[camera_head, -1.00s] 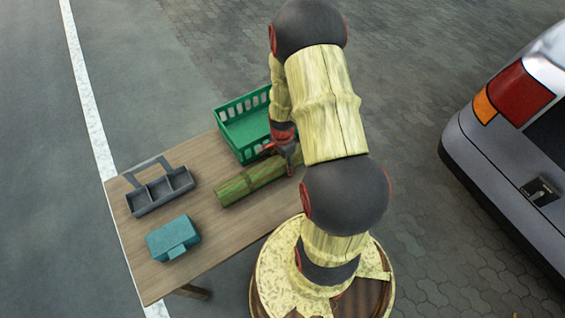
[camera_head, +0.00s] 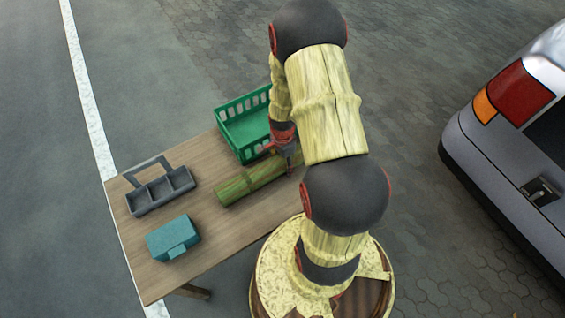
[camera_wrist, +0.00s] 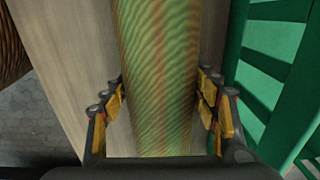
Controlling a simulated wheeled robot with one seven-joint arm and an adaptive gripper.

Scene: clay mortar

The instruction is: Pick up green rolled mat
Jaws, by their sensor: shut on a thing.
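The green rolled mat (camera_head: 250,181) lies on the wooden table, slanting from lower left to upper right in the head view. My gripper (camera_head: 284,155) is at its upper right end, and my arm hides part of that end. In the wrist view the mat (camera_wrist: 158,70) runs up the middle of the picture, striped green and tan. The fingers of my gripper (camera_wrist: 160,108) stand on both sides of the mat, shut on it. In the head view the mat appears to rest on the table; I cannot tell any small gap.
A green crate (camera_head: 219,125) stands just behind the mat, and its slatted wall (camera_wrist: 265,70) is close to the right finger. A grey divided tray (camera_head: 161,207) and a teal box (camera_head: 173,238) are on the left of the wooden table (camera_head: 222,238). A car (camera_head: 500,170) stands at right.

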